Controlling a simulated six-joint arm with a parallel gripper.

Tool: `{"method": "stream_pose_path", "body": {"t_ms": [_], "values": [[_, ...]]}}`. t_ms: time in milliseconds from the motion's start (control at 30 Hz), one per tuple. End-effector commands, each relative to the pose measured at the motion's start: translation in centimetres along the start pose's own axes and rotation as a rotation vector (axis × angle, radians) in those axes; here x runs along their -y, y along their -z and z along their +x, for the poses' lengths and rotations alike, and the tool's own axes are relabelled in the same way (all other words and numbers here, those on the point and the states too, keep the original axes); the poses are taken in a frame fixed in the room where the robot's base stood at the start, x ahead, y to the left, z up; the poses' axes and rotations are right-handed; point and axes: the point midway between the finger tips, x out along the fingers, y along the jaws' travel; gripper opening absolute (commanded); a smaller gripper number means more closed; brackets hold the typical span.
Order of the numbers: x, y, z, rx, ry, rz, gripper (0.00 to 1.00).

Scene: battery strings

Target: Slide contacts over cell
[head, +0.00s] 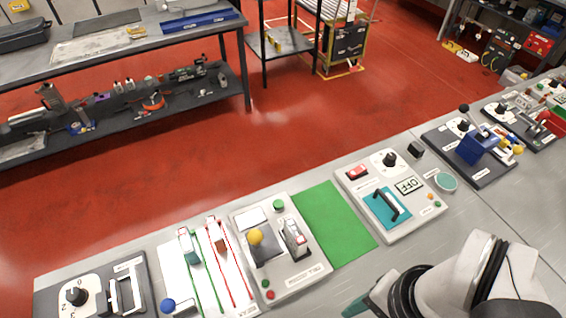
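A white panel (178,269) at the lower left carries green and red lines running lengthwise. A green-and-white block (187,243) sits at the far end of the green lines, and a brownish block (220,246) sits between the red lines. A blue ball knob (168,305) is at the panel's near left. I cannot tell from this view which parts are the contacts and which is the cell. My arm enters at the lower right, well right of the panel. A dark green tip of my gripper (356,304) shows at the bottom edge; its fingers are not clearly visible.
Right of the panel stands a board with a yellow ball knob (255,237), then a green mat (336,217) and a board with a black handle (388,204). A dial board (74,296) is at left. Bare metal bench shows between boards and my arm.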

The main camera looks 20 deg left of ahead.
Motion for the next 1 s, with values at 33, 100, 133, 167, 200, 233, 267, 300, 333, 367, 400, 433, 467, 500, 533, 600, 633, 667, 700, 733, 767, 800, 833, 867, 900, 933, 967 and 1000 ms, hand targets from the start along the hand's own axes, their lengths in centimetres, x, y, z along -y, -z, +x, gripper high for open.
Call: {"method": "stream_pose_path", "body": {"t_ms": [33,100,133,167,200,233,267,300,333,367,400,433,467,500,533,600,633,667,700,733,767,800,833,867,900,933,967,1000], "values": [[0.2,0.1,-0.1,0.018,-0.002,0.006,0.65],[1.0,0.3,-0.4,0.094,-0.009,0.03,0.69],[1.6,0.6,-0.6,0.147,-0.013,0.047,0.69],[2.3,0.9,-0.8,0.21,-0.016,0.068,0.69],[3.5,1.5,-1.0,0.306,-0.019,0.101,0.69],[4.4,2.1,-1.1,0.384,-0.019,0.128,0.69],[5.5,2.8,-1.0,0.464,-0.017,0.157,0.69],[6.8,3.8,-0.8,0.571,-0.012,0.197,0.69],[7.8,4.7,-0.5,0.651,-0.006,0.227,0.69],[8.9,5.6,0.0,0.733,0.002,0.26,0.69],[10.2,6.9,0.8,0.841,0.015,0.306,0.69],[11.1,7.9,1.6,0.92,0.027,0.34,0.69],[12.0,8.9,2.5,0.996,0.042,0.376,0.69],[13.0,10.1,3.8,1.091,0.062,0.422,0.69],[13.6,11.0,4.8,1.155,0.076,0.454,0.69],[14.7,12.6,6.9,1.28,0.112,0.522,0.69],[15.0,13.2,7.7,1.322,0.126,0.546,0.69],[15.2,13.6,8.4,1.357,0.137,0.567,0.69],[15.5,14.1,9.2,1.394,0.149,0.589,0.69],[15.6,14.3,9.6,1.414,0.157,0.601,0.69],[15.7,14.5,9.9,1.429,0.162,0.61,0.69],[15.8,14.5,10.2,1.442,0.167,0.618,0.69],[16.0,14.4,10.3,1.447,0.169,0.62,0.69],[16.1,14.1,10.4,1.449,0.17,0.621,0.69],[16.5,13.6,10.4,1.45,0.169,0.621,0.69],[16.8,13.0,10.5,1.45,0.166,0.62,0.69],[17.1,12.3,10.6,1.449,0.166,0.62,0.69],[17.6,11.3,10.7,1.45,0.165,0.62,0.69]]}}
